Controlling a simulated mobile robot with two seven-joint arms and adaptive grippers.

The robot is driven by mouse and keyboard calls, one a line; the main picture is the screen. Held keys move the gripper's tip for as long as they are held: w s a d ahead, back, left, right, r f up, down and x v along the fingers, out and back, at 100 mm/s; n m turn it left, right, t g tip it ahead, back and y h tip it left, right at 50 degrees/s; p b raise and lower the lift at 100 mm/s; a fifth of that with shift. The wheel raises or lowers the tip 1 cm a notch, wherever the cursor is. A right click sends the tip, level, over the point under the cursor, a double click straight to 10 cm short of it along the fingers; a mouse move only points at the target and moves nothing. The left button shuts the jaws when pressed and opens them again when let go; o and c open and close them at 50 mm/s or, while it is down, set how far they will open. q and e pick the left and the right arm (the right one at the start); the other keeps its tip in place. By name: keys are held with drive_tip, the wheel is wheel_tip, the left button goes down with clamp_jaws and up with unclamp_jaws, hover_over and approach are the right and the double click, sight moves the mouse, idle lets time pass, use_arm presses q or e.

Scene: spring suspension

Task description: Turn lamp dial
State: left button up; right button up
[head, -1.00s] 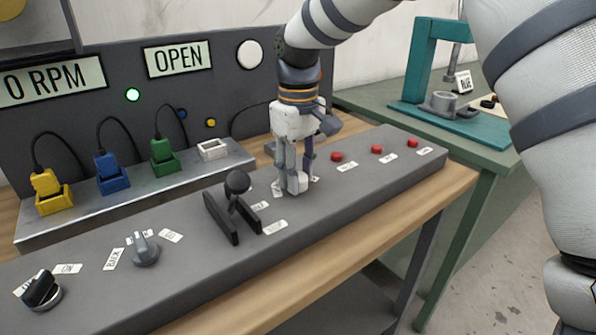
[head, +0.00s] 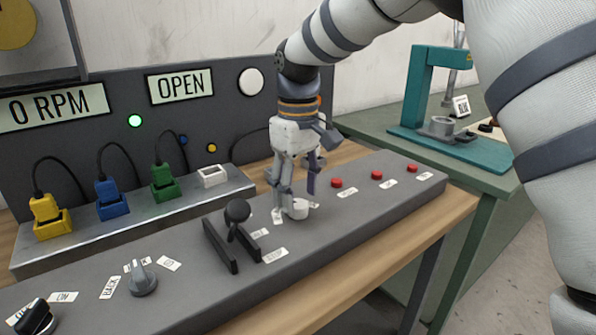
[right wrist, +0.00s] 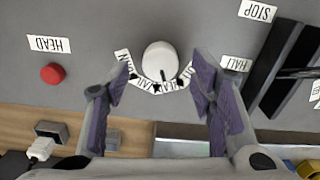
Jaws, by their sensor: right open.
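A round white dial (head: 300,211) sits on top of the grey console, ringed by small white labels. In the right wrist view the dial (right wrist: 159,60) shows a dark pointer mark toward the picture's bottom; the labels around it are only partly readable. My right gripper (head: 296,197) points down over the dial, open. In the right wrist view its two purple-padded fingers (right wrist: 161,78) stand apart on either side of the dial, with gaps. Its fingers hide part of the dial in the head view. I cannot tell the exact height. My left gripper is out of view.
A black lever (head: 237,211) between two dark rails stands left of the dial. Several red buttons (head: 337,183) lie to the right. A grey knob (head: 143,279) and a black knob (head: 36,317) sit at the left. Coloured plugs (head: 163,182) stand on a ledge behind.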

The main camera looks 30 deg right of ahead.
sight(298, 203)
wheel_tip(298, 203, up, 10)
drive_tip(key=shift+f, duration=0.1)
idle(0.4)
